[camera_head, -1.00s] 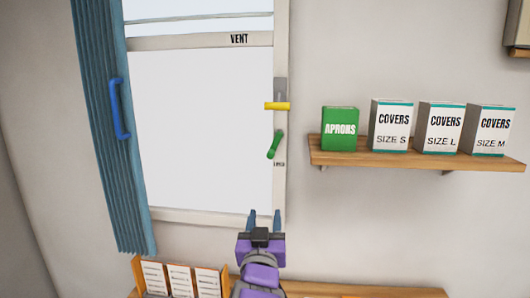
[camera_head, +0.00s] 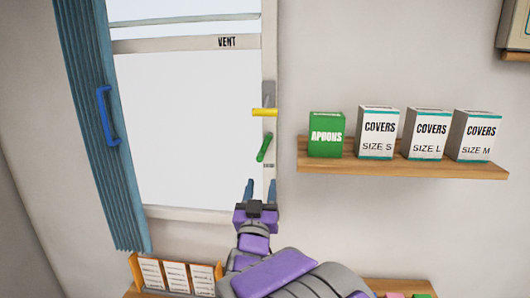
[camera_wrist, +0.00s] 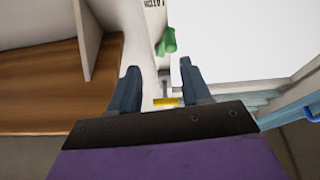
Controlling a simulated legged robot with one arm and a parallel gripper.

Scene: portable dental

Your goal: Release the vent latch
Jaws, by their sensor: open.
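A window (camera_head: 185,120) has a rail marked VENT (camera_head: 227,42). On its right frame, a yellow handle (camera_head: 265,112) sits level on a grey plate. Below it a green handle (camera_head: 264,148) slants, above a small label too blurred to read. I cannot tell from the labels which handle is the vent latch. My gripper (camera_head: 260,185) is open and empty, just below the green handle and apart from it. In the wrist view, the green handle (camera_wrist: 166,42) shows beyond the fingertips, and the yellow handle (camera_wrist: 165,101) shows between the fingers.
A blue curtain (camera_head: 100,130) with a blue handle (camera_head: 106,115) hangs left of the window. A wooden shelf (camera_head: 400,170) at right holds a green aprons box (camera_head: 326,135) and white covers boxes (camera_head: 427,135). An orange rack (camera_head: 137,272) with cards stands below the window.

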